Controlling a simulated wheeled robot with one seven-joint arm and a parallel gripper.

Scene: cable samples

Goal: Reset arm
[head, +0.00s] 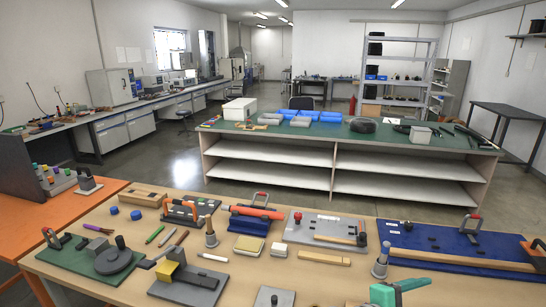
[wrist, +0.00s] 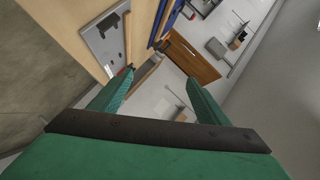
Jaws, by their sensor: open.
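My gripper (wrist: 160,77) is green with a dark bar across it. In the wrist view its two fingers stand well apart with nothing between them. The camera looks at a steep, tilted angle past a wooden table edge, a grey plate (wrist: 103,42) and the floor below. In the head view, a green part (head: 398,289) that looks like my gripper shows at the bottom right, above the front of the wooden table (head: 130,218). The rest of my arm is out of view.
The wooden table carries a red-handled tool (head: 257,212), a grey plate with a hammer-like tool (head: 325,228), a blue board (head: 450,237) and a dark round block (head: 120,258). An orange table (head: 70,212) stands at left. A green-topped bench (head: 320,135) stands behind, with open floor between.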

